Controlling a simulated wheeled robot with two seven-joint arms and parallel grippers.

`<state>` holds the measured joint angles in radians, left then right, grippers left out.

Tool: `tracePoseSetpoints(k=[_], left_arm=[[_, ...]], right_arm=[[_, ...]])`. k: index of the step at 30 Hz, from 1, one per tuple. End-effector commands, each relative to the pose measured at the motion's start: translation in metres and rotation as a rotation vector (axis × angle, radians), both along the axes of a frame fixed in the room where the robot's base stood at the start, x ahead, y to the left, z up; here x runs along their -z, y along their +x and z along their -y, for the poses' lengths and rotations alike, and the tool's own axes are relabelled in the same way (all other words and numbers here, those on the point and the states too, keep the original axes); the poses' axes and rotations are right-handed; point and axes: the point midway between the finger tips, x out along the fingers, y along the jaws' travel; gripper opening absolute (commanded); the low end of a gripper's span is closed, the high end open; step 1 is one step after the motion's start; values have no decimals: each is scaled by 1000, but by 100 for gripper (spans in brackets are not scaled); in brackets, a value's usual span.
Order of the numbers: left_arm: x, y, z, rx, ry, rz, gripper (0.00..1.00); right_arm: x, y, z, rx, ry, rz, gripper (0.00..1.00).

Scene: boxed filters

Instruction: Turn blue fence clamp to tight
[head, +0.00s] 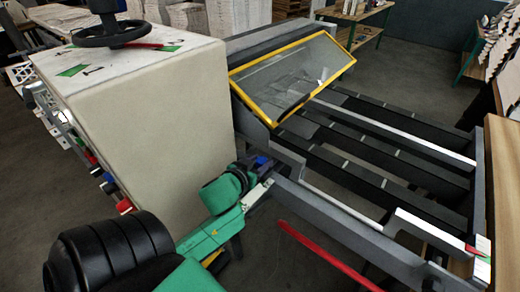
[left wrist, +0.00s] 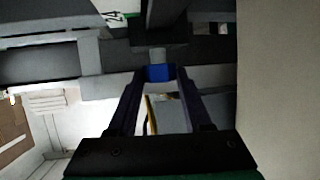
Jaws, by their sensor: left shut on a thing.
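The blue fence clamp (head: 261,161) is a small blue piece at the front edge of the machine, just right of the big cabinet. It also shows in the left wrist view (left wrist: 160,73), on a short grey stem beside the grey rail. My left gripper (head: 257,172) reaches it from the front. Its two dark fingers are shut on the blue clamp, one on each side, near the tips. How far the clamp is turned cannot be told. My right gripper is not in view.
A pale cabinet (head: 150,110) with a black handwheel (head: 110,32) stands close on the left. A yellow-framed clear guard (head: 290,78) rises behind the clamp. Dark slatted rails (head: 385,155) extend right. A red bar (head: 325,256) lies low in front.

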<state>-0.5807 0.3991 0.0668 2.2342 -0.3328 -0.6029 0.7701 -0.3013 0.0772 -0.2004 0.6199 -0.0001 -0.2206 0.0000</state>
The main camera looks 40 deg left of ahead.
Motion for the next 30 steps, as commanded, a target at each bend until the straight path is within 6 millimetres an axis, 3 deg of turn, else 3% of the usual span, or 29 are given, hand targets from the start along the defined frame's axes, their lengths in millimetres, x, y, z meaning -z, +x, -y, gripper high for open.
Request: tracePoseSetpoints(k=[1, 5, 16, 17, 18, 19, 30], left_arm=[[-9, -2, -1, 53, 2, -10, 0], [-6, -2, -2, 167, 2, -9, 0], [0, -1, -3, 210, -2, 0, 0], [0, -1, -3, 210, -2, 0, 58], [0, -1, -3, 210, -3, 0, 73], [0, -1, -3, 209, -2, 0, 80], [-4, 0, -3, 209, -3, 1, 80]], right_arm=[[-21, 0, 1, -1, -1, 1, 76], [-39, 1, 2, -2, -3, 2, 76], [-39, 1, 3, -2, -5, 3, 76], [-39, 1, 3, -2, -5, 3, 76], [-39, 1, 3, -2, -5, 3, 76], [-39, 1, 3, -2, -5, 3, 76], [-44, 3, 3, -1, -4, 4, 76]])
